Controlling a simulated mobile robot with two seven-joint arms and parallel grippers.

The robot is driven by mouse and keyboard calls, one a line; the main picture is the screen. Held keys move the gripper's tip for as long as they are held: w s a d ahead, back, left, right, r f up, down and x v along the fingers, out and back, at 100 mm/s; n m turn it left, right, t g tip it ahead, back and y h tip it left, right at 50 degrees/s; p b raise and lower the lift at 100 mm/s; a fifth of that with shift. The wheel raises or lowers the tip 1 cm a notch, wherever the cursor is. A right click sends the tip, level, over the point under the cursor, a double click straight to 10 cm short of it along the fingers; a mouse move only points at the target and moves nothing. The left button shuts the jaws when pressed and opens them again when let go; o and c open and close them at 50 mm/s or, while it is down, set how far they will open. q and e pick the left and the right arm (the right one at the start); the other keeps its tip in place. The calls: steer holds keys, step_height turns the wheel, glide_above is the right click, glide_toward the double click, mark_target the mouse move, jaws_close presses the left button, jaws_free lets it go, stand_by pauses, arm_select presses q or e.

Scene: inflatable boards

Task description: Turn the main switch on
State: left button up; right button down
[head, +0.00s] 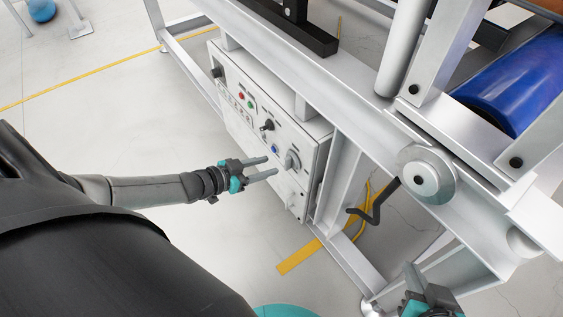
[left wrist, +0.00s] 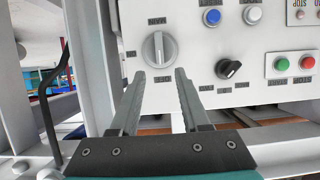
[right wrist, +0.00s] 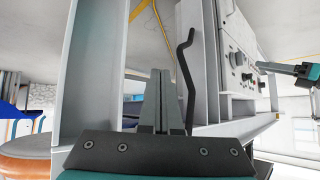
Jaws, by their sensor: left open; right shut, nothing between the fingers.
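The main switch is a round grey rotary knob (head: 292,160) at the near end of the white control panel (head: 238,118). In the left wrist view the knob (left wrist: 159,49) has a raised bar that stands vertical in the picture, with a small label beside it. My left gripper (head: 272,167) is open and points at the knob. In its wrist view the fingertips (left wrist: 160,75) sit on either side below the knob, with nothing between them; contact is not visible. My right gripper (head: 412,280) is shut and empty; its closed fingers show in the right wrist view (right wrist: 160,76).
The panel also holds a black selector switch (left wrist: 228,69), blue (left wrist: 212,17) and white buttons, and green (left wrist: 281,64) and red buttons. A black crank handle (right wrist: 186,75) and frame posts stand ahead of my right gripper. Open floor (head: 130,140) lies left of the panel.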

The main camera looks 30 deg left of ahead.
mark_target(285, 161)
arm_select(q)
steer(key=shift+b+x, duration=0.4)
steer(key=shift+x, duration=0.45)
steer(key=shift+b+x, duration=0.55)
steer(key=shift+x, duration=0.3)
steer(key=shift+b+x, duration=0.55)
steer(key=shift+x, duration=0.35)
steer(key=shift+w+d+f+b, duration=0.2)
steer(key=shift+w+b, duration=0.1)
steer(key=shift+w, duration=0.15)
arm_select(e)
steer(key=a+r+t+y, duration=0.3)
steer(key=a+t, duration=0.2)
steer(key=t, duration=0.1)
steer(key=shift+a+r+m+t, duration=0.15)
steer(key=shift+a+m+t, duration=0.15)
steer(key=shift+m, duration=0.1)
arm_select(q)
steer(key=shift+c, duration=0.3)
jaws_close()
